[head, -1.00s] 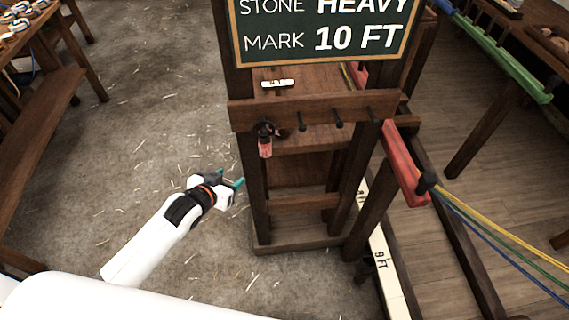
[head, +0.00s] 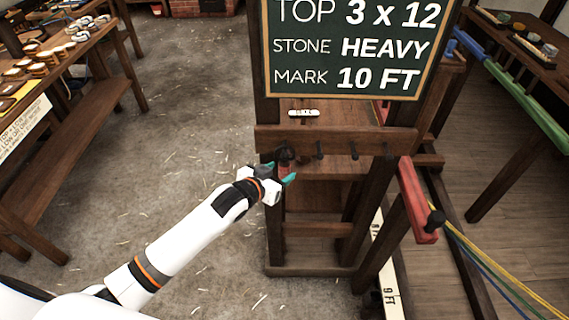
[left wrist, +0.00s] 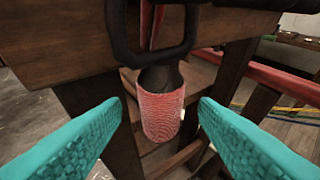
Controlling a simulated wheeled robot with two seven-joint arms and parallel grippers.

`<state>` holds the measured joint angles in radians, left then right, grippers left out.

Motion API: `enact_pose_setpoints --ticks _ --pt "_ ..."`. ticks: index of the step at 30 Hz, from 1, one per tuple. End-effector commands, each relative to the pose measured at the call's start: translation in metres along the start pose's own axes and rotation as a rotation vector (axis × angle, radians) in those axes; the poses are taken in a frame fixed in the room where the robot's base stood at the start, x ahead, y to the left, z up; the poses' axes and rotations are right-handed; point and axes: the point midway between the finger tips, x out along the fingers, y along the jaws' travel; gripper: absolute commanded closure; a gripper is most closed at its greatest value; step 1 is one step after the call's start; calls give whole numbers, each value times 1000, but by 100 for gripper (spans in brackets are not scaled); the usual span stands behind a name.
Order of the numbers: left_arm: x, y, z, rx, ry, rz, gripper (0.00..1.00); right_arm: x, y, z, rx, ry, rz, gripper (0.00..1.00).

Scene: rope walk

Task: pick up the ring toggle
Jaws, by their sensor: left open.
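The ring toggle shows in the left wrist view as a red-and-white wrapped grip (left wrist: 162,112) hanging upright under a black collar and a squarish black ring. In the head view only its dark upper part (head: 284,154) shows, at the left end of the wooden peg rail; my gripper hides the rest. My left gripper (head: 279,173) is open just in front of it. In the left wrist view its teal fingers (left wrist: 160,106) stand on either side of the grip, with a gap on both sides. My right gripper is not in view.
The peg rail (head: 345,138) has several dark pegs, under a chalkboard (head: 350,50). A small white labelled piece (head: 303,113) lies on the shelf behind. A red bar (head: 417,202) sticks out at right. Benches stand left; the floor between is open.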

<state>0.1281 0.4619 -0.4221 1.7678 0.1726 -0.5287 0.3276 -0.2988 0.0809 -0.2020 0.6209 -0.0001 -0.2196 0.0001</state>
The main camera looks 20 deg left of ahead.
Motion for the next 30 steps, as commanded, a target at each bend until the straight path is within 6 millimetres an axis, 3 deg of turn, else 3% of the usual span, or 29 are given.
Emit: enact_pose_setpoints --ticks 6,14,15,24,30 --pt "28 -1 3 0 -1 -1 46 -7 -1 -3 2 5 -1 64" --pt "31 -1 2 1 0 -1 46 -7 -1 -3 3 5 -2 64" --pt "31 -1 2 1 0 -1 47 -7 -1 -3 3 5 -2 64" --pt "31 -1 2 1 0 -1 94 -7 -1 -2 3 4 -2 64" --pt "31 0 2 1 -1 -1 95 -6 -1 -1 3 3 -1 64"
